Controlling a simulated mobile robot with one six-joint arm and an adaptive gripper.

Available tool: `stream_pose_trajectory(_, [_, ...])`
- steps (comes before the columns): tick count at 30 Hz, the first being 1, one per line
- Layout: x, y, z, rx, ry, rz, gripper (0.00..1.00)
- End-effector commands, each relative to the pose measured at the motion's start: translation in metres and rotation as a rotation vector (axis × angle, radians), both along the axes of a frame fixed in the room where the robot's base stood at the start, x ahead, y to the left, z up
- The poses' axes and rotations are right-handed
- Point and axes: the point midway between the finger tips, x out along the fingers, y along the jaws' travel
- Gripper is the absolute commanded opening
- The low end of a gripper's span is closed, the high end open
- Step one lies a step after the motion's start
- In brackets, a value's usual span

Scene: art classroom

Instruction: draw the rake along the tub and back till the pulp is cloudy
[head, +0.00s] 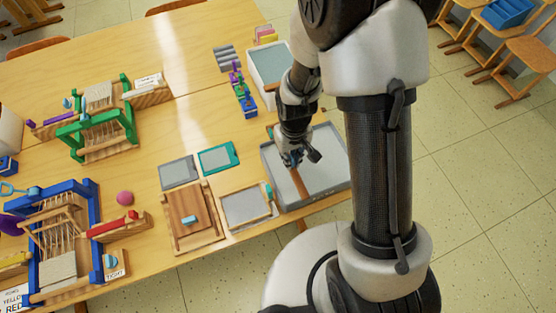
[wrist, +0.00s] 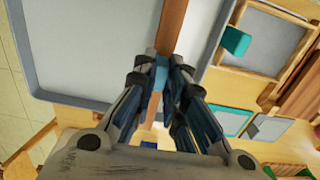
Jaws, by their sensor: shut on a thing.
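The grey tub (head: 318,204) stands at the table's right edge and holds a smooth, pale grey pulp surface (head: 325,160). The rake's brown wooden bar (head: 299,184) lies across the tub, running toward its near side. My gripper (head: 293,160) is above the tub's left part, shut on the rake. In the wrist view, my gripper (wrist: 162,62) pinches a blue part of the rake (wrist: 161,72), with the brown bar (wrist: 173,25) running away beyond the fingertips. The tub's rim (wrist: 110,100) also shows there. I cannot tell how deep the rake sits or how cloudy the pulp is.
A framed screen with a teal block (head: 248,224) stands close left of the tub, beside a wooden press board (head: 180,240). A second tub (head: 251,86) stands behind. Teal (head: 218,158) and grey trays (head: 178,172) lie left. Looms (head: 97,134) fill the far left.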

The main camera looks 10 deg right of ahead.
Motion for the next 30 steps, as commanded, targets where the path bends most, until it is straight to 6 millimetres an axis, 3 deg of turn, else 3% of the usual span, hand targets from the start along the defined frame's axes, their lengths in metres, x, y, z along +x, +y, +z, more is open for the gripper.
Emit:
stream_pose_trajectory(9, [0.026,-0.093,0.0,0.0,0.0,-0.01,0.0])
stream_pose_trajectory(15, [0.039,-0.138,0.0,0.0,0.0,-0.006,0.0])
stream_pose_trajectory(21, [0.047,-0.165,0.0,0.0,0.0,-0.002,0.0])
stream_pose_trajectory(30, [0.05,-0.175,0.0,-0.001,0.0,0.001,0.0])
